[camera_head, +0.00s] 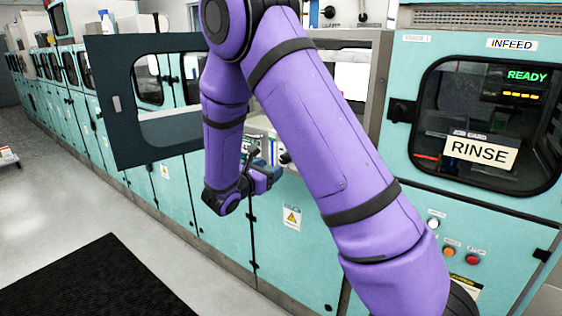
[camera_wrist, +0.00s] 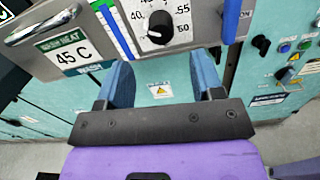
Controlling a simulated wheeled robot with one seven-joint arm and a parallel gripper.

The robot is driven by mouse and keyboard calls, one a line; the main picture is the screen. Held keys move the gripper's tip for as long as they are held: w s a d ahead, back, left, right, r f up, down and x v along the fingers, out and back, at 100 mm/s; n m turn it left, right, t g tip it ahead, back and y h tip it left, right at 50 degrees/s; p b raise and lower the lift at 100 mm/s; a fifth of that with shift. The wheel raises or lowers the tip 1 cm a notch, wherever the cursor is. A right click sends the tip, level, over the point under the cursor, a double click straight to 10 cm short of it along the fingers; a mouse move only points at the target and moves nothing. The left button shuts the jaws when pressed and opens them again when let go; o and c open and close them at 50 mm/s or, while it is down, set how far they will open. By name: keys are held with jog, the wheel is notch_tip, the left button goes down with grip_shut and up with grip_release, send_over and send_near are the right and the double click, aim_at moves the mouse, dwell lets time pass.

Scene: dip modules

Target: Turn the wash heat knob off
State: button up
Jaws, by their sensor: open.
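The wash heat knob (camera_wrist: 160,27) is a black round knob with a white mark, on a grey panel with a dial of numbers around it. A label beside it, the wash heat sign (camera_wrist: 66,50), reads 45 C. My gripper (camera_wrist: 163,80) is open, its two blue fingers spread apart with nothing between them. In the wrist view the knob appears above and between the fingertips, and no contact shows. I cannot make out the knob clearly there.
The dark open door (camera_head: 125,120) stands left of my arm. A black mat (camera_head: 95,280) lies on the open floor at the left.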

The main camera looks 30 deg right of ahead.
aim_at(282, 161)
jog(key=x, duration=0.7)
jog(key=shift+d, duration=0.2)
jog(key=c, duration=0.9)
